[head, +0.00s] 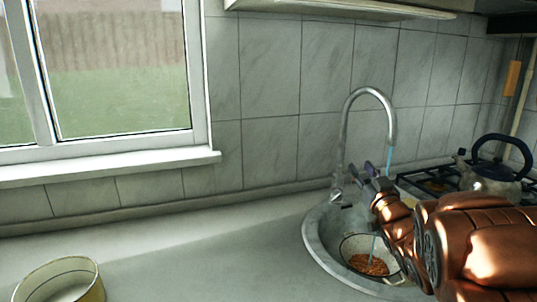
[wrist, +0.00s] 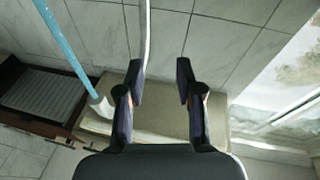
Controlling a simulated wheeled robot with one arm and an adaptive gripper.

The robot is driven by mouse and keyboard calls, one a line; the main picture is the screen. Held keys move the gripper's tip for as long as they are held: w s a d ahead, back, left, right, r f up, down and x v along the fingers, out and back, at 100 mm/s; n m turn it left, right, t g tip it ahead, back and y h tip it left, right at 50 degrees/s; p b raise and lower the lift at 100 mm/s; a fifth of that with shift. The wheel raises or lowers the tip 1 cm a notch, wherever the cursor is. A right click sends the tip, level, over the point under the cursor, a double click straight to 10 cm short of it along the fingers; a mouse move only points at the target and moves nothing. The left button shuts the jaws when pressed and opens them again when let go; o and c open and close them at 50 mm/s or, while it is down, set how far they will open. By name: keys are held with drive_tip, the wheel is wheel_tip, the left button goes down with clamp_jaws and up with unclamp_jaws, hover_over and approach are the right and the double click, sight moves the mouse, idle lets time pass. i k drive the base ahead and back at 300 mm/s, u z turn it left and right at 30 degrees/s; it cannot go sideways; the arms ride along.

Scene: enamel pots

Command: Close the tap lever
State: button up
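The silver tap (head: 345,140) rises from the sink's back edge and arches to the right. A blue stream of water (head: 389,152) falls from its spout towards the sink; the stream also shows in the wrist view (wrist: 70,45). A small metal part that looks like the tap lever (head: 336,190) is low on the tap, left of my gripper. I cannot make out the lever in the wrist view. My gripper (head: 371,168) is beside the tap, its fingers apart. In the wrist view my gripper (wrist: 160,82) is open and empty, with the thin tap pipe (wrist: 147,35) beyond the fingers.
The round sink (head: 318,245) holds a pot (head: 350,246) with orange-brown contents. A pale enamel pot (head: 92,288) stands at the front left. A stove with a kettle (head: 497,185) is at the right. The counter (head: 190,250) between is clear.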

sight(337, 186)
drive_tip(key=z, duration=0.05)
drive_tip(key=k, duration=0.85)
